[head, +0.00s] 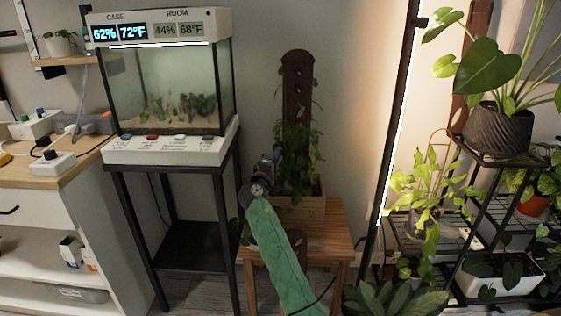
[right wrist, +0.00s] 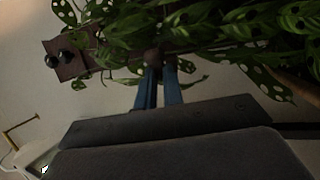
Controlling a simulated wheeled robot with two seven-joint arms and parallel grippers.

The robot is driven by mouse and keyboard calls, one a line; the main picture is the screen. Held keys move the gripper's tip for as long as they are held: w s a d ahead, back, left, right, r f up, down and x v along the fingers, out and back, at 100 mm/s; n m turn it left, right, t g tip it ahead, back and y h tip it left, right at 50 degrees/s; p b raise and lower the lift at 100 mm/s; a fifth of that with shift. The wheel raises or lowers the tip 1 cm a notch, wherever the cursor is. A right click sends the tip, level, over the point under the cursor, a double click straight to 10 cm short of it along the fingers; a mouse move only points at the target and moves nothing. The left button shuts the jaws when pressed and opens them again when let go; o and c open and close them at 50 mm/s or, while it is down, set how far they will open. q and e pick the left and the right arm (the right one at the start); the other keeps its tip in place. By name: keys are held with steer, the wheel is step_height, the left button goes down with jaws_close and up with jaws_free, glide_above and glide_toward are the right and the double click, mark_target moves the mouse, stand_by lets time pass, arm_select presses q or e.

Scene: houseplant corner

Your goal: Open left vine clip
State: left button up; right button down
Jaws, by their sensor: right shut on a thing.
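A dark brown plank (head: 297,90) stands upright in a wooden planter on a small wooden table, with a leafy vine (head: 304,150) climbing it. My right gripper (head: 273,162) is at the left side of the vine, low on the plank. In the right wrist view its two blue fingers (right wrist: 158,78) are shut on a small rounded brown piece (right wrist: 153,57) at the plank's edge. This piece seems to be the left vine clip; the leaves hide much around it, and I cannot tell whether it is open. My left gripper is not in view.
A glass terrarium (head: 170,90) on a black stand is close on the left. A tall light pole (head: 388,130) and a black rack with potted plants (head: 497,130) stand on the right. The wooden table (head: 325,225) holds the planter.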

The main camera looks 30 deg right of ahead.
steer(key=shift+w+a+b, duration=0.4)
steer(key=shift+w+a, duration=0.3)
steer(key=shift+w, duration=0.35)
steer(key=shift+w+a+b, duration=0.35)
steer(key=shift+w+a, duration=0.35)
steer(key=shift+w, duration=0.45)
steer(key=c, duration=1.6)
jaws_free()
steer(key=shift+p+v, duration=0.4)
steer(key=shift+v, duration=3.5)
steer(key=shift+d, duration=0.1)
